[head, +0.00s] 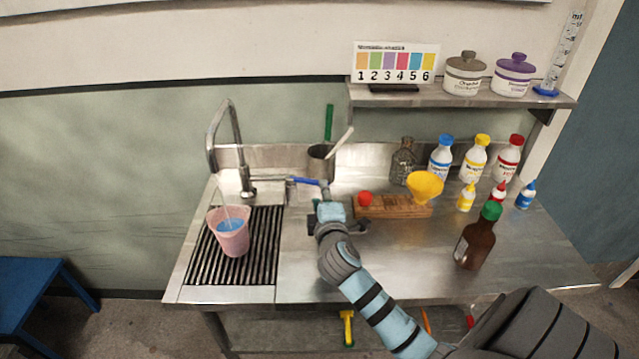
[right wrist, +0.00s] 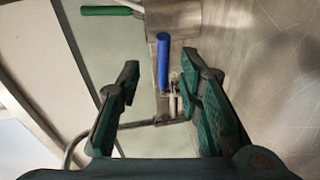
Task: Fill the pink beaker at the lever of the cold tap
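The pink beaker (head: 231,240) stands upright on the ribbed drainer at the left, under the tap spout, with blue liquid inside. A thin pale line runs from the spout down into it; it looks like a stream of water. The tap (head: 236,140) is a tall metal gooseneck. Its blue lever (head: 304,181) points right, and it also shows in the right wrist view (right wrist: 163,62). My right gripper (head: 325,196) is close to the lever's end. In the right wrist view its fingers are open, with the lever in the gap between them, touching neither finger visibly.
A metal pot (head: 320,163) with a green and a white handle stands just behind the lever. A wooden block (head: 395,207) with a red ball and yellow funnel, several bottles and a brown bottle (head: 476,240) are to the right. The counter's front middle is clear.

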